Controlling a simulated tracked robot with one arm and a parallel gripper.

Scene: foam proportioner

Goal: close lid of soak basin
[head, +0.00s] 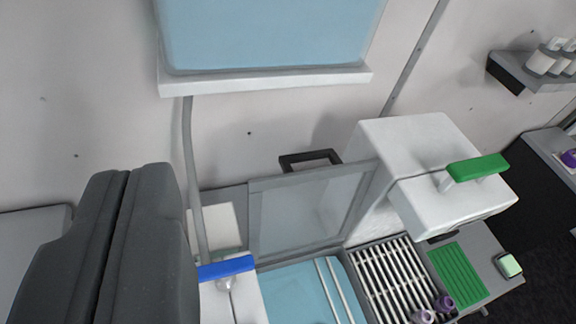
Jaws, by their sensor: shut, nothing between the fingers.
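The soak basin (284,291) is at the bottom middle, with a light blue interior and two pale rods across it. Its lid (308,210), a clear panel in a grey frame, stands open and roughly upright at the basin's back edge. A black handle (310,156) shows above the lid's top edge; I cannot tell how it is fixed. My gripper (130,172), dark grey, is large at the left. Its two fingers are together and empty. It is left of the lid and appears apart from it. The basin's near part is cut off by the frame.
A blue lever (226,267) on a white block stands left of the basin. A white box with a green handle (478,167) stands right of the lid. A slatted rack (388,280) and green mat (456,275) lie right. A blue tank (265,35) hangs above.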

